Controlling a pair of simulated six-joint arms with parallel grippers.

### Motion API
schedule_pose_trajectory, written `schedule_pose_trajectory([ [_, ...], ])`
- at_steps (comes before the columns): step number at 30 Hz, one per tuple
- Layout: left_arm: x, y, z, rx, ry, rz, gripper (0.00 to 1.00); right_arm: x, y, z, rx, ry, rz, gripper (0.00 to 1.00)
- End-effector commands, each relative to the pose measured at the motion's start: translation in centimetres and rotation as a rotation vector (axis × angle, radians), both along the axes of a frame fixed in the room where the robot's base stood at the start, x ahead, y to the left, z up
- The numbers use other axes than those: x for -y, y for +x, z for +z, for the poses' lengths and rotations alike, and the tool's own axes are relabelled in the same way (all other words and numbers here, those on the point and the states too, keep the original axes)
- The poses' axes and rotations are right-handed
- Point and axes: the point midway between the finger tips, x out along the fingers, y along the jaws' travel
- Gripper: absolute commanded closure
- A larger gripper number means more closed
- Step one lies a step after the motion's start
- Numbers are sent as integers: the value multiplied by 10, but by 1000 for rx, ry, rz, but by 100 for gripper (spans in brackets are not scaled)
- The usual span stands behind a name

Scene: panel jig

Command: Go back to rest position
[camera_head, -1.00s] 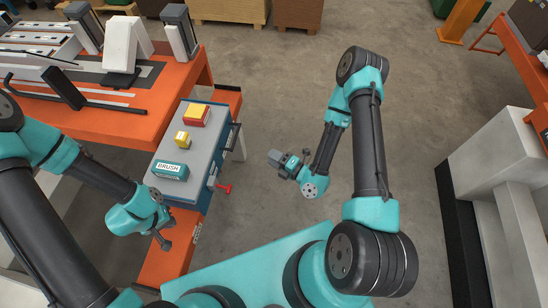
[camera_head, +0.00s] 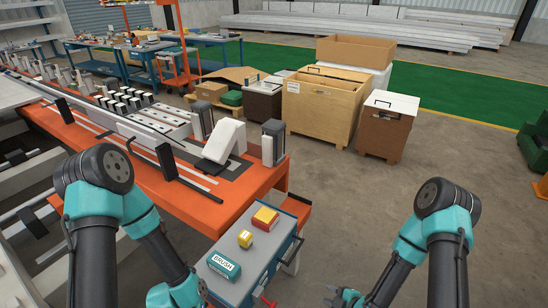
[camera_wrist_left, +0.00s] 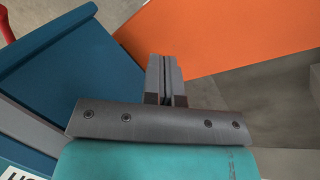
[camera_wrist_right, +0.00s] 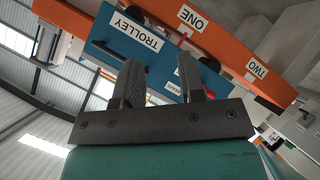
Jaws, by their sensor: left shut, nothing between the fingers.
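My right gripper (camera_head: 345,298) is at the bottom edge of the head view, right of the trolley. In the right wrist view its two fingers (camera_wrist_right: 160,68) stand apart with nothing between them. My left gripper (camera_wrist_left: 164,62) shows in the left wrist view with its fingers together and empty. In the head view the left arm bends down left of the trolley, and its gripper is out of sight. Both arms are apart from each other.
The blue trolley (camera_head: 285,238) carries a teal BRUSH box (camera_head: 224,266), a small yellow block (camera_head: 245,238) and a red-yellow box (camera_head: 265,218). The orange jig table (camera_head: 200,210) stands left. Wooden crates (camera_head: 322,105) stand further back. Floor right of the trolley is clear.

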Motion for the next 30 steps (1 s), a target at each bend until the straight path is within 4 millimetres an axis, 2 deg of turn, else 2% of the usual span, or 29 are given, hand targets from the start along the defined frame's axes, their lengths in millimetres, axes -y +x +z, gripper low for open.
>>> schedule_pose_trajectory([
  [8, 0, 0, 0, 0, 0, 0, 100, 14, -14, -9, -456, 118, -246, 64],
  [18, 0, 0, 0, 0, 0, 0, 100, 28, -44, -5, -962, 268, -704, 64],
  [24, 0, 0, 0, 0, 0, 0, 100, 31, -66, 5, -1214, 360, -1030, 64],
  [30, 0, 0, 0, 0, 0, 0, 100, 31, -81, 13, -1357, 421, -1255, 64],
])
